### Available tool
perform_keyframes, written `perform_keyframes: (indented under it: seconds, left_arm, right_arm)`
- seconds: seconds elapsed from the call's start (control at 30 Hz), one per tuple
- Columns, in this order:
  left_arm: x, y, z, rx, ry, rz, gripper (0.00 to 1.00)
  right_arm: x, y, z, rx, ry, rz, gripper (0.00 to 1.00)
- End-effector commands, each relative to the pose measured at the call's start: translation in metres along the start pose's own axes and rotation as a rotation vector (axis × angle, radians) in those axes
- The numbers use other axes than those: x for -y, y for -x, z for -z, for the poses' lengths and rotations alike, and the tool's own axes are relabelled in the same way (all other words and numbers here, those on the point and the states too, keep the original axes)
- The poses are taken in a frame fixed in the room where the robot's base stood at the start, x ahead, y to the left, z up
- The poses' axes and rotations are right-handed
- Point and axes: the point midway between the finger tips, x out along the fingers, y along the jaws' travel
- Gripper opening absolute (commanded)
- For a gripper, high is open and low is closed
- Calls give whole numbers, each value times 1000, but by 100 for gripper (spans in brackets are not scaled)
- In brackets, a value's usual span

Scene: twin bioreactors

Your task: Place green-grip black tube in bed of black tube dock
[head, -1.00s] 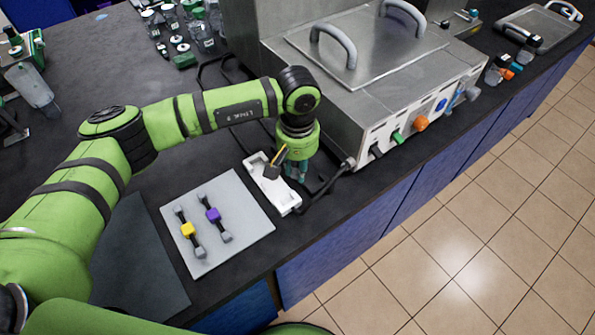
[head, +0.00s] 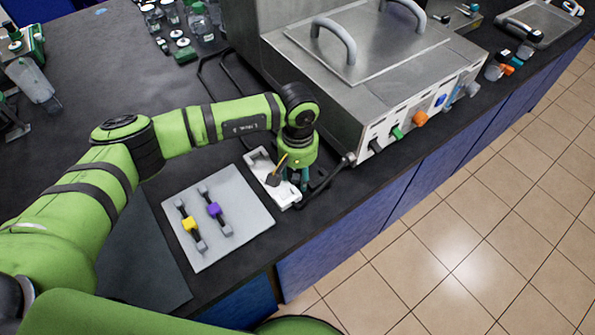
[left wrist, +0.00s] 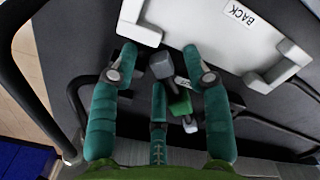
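The black tube dock (head: 290,197) is a white tray near the bench's front edge. In the left wrist view the dock (left wrist: 195,28) shows its face marked BACK at the top. My left gripper (head: 296,182) points down over the dock's right side. My right gripper is not in view.
A light grey mat (head: 250,215) left of the dock carries a yellow-grip tube (head: 190,224) and a purple-grip tube (head: 214,210). A large metal unit (head: 350,110) stands behind, with a dark cable beside the dock. Glassware crowds the back left.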

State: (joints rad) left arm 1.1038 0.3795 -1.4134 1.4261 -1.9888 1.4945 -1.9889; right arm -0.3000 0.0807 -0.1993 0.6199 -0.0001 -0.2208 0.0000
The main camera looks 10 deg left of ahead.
Motion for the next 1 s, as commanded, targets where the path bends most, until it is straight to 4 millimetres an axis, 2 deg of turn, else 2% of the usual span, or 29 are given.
perform_keyframes:
  seconds: [0.27, 0.37, 0.7, 0.83, 1.0]
  left_arm:
    - [0, 6, 1, -1, 0, -1, 48]
    - [0, 21, 2, -6, -1, -2, 48]
    - [0, 93, 1, -5, 0, -2, 48]
    - [0, 111, 1, -3, 0, -1, 48]
    - [0, 122, 0, 0, 0, 0, 48]
  right_arm:
    - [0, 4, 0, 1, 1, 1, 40]
    - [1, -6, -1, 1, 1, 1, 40]
    - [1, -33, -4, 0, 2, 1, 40]
    - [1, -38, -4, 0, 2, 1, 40]
    - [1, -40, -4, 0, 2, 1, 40]
